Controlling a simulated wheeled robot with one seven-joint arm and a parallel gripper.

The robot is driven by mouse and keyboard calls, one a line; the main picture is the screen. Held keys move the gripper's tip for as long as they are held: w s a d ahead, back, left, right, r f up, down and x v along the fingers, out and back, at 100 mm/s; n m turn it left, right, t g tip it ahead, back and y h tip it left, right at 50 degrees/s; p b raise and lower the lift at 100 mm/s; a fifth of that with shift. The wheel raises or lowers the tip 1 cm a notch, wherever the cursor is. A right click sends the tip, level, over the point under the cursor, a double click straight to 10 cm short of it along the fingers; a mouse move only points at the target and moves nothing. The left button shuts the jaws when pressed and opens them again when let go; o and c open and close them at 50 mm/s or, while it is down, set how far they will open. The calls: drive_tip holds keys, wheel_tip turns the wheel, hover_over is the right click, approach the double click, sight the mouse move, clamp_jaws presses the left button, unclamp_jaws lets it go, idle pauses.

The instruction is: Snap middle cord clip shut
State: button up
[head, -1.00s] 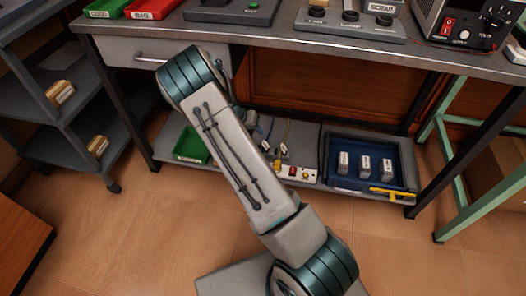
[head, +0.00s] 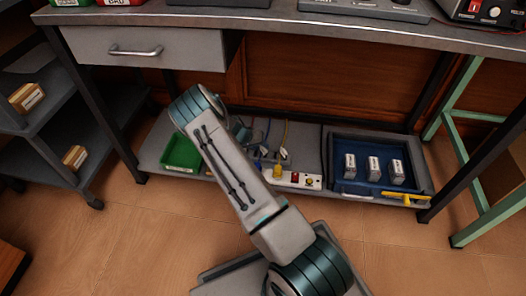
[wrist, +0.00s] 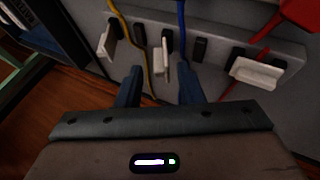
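The middle cord clip (wrist: 158,62) is a small white piece on a grey panel (wrist: 220,25) in the wrist view. It stands out from the panel, between a yellow cord (wrist: 143,45) and a blue cord (wrist: 181,30). Another white clip (wrist: 106,42) is to its left. A third white clip (wrist: 257,73) lies across at the right, by a red cord (wrist: 262,58). My gripper (wrist: 160,80) is open, with its dark fingers apart and the middle clip showing between and beyond them. I see no contact.
The tabletop edge (head: 300,27) and drawer (head: 140,50) overhang the shelf. A dark post (wrist: 70,30) shows at left in the wrist view.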

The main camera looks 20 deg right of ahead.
sight(261, 148)
drive_tip(key=shift+b+x, duration=0.4)
drive_tip(key=shift+x, duration=1.15)
drive_tip(key=shift+c, duration=0.3)
clamp_jaws()
drive_tip(key=shift+w+a+f+g+h, duration=0.1)
drive_tip(key=shift+a+g+h, duration=0.1)
drive_tip(key=shift+h, duration=0.25)
drive_tip(key=shift+w+a+f+g+h, duration=0.1)
drive_tip(key=shift+w+g+h, duration=0.1)
drive_tip(key=shift+h, duration=0.25)
drive_tip(key=shift+w+a+f+n+g+h, duration=0.1)
drive_tip(key=shift+n+g+h, duration=0.2)
drive_tip(key=shift+h, duration=0.25)
drive_tip(key=shift+a+n+g+h, duration=0.1)
drive_tip(key=shift+n+g+h, duration=0.1)
drive_tip(key=shift+g+h, duration=0.3)
drive_tip(key=shift+d, duration=0.1)
